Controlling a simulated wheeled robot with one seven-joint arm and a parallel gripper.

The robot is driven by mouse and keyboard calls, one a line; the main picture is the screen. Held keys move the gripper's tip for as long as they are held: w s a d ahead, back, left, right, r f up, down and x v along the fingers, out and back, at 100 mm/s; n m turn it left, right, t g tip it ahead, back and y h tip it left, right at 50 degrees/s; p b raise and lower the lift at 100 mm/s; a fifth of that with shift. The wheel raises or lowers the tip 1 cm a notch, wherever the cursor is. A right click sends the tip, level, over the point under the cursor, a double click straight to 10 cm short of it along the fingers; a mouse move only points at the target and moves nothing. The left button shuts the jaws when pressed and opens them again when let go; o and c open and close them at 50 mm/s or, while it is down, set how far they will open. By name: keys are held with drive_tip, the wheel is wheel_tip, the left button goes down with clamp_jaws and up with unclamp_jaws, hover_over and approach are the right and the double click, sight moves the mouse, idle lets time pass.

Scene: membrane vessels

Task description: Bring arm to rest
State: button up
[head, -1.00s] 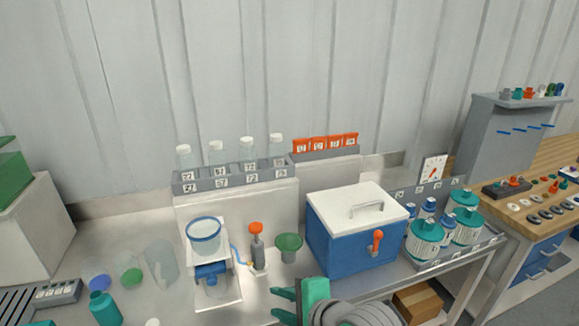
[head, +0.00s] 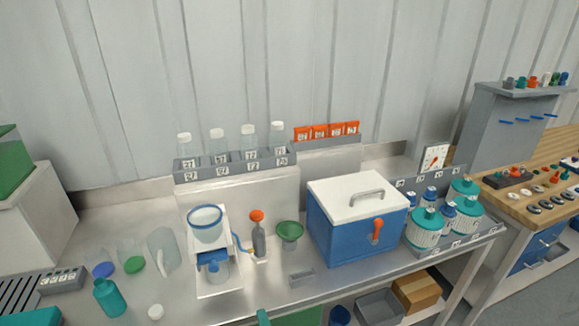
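No finger pair and no arm links are clearly visible. The steel bench (head: 245,293) in front of me is clear of my arm.
A blue cooler box (head: 350,238) with a white lid stands right of centre. Left of it are a green funnel (head: 289,231), an orange-topped pump (head: 258,233) and a filter stand (head: 210,255). A bottle rack (head: 235,170) stands behind. Teal-lidded vessels (head: 425,226) stand right.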

drive_tip(key=s+d+f+n+h, duration=0.2)
drive_tip(key=s+f, duration=0.3)
drive_tip(key=s, duration=0.3)
drive_tip(key=s+d+f+n+h, duration=0.1)
drive_tip(key=s+f+n+h, duration=0.25)
drive_tip(key=s, duration=0.35)
drive_tip(key=s+d+r+n+t, duration=0.1)
drive_tip(key=s+d+r+n, duration=0.1)
drive_tip(key=s+n, duration=0.7)
drive_tip(key=s+d, duration=0.1)
drive_tip(key=s, duration=0.4)
drive_tip(key=shift+s+y, duration=0.35)
drive_tip(key=shift+s, duration=0.05)
